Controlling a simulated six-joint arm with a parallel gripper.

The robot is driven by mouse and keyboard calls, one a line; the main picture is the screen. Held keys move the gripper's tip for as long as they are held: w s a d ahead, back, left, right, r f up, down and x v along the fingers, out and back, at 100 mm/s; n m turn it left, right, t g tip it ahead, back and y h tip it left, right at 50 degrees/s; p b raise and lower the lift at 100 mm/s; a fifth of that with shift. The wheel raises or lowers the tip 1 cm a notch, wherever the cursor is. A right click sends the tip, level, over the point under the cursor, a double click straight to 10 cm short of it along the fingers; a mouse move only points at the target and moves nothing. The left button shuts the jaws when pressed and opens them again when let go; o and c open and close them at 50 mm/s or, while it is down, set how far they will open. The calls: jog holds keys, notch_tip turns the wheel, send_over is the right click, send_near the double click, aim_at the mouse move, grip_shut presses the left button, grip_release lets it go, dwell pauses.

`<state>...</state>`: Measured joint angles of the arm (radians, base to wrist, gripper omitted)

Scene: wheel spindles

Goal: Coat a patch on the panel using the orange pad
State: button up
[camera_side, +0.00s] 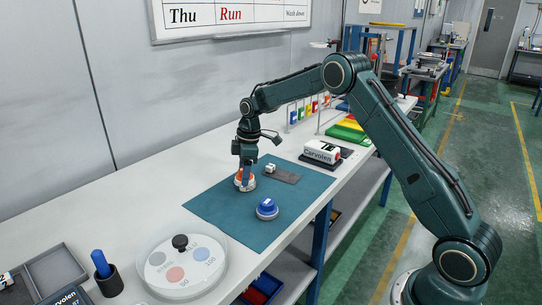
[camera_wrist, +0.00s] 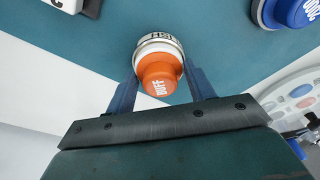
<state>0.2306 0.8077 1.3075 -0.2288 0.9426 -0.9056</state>
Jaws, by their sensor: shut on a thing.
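The orange pad (camera_wrist: 158,78) has white lettering on its knob and a pale, lettered base. It shows between the two fingers of my gripper (camera_wrist: 162,92) in the wrist view, and my gripper is shut on it. In the side view the orange pad (camera_side: 240,182) is upright over the left part of the teal mat (camera_side: 225,210). I cannot tell whether its base touches the mat. A dark grey flat plate (camera_side: 287,178) lies on the mat to the right, with a small white block (camera_side: 270,168) at its left end. I cannot tell which surface is the panel.
A blue pad (camera_side: 267,207) stands on the mat to the front right of my gripper. A round pale tray (camera_side: 160,265) with coloured discs and a black knob is at front left. A white Carvolen box (camera_side: 322,152) stands beyond the mat.

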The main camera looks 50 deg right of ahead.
jog(key=shift+s, duration=0.1)
jog(key=shift+r, duration=3.45)
jog(key=shift+s+a+r+m, duration=0.15)
jog(key=shift+s+a+m, duration=0.1)
jog(key=shift+a+m, duration=0.45)
jog(key=s+a+m+h, duration=0.2)
jog(key=s+a+m, duration=0.6)
jog(key=s+m, duration=0.2)
jog(key=shift+r+m+t, duration=0.3)
jog(key=shift+r+m, duration=0.15)
jog(key=shift+m, duration=0.55)
jog(key=shift+d, duration=0.2)
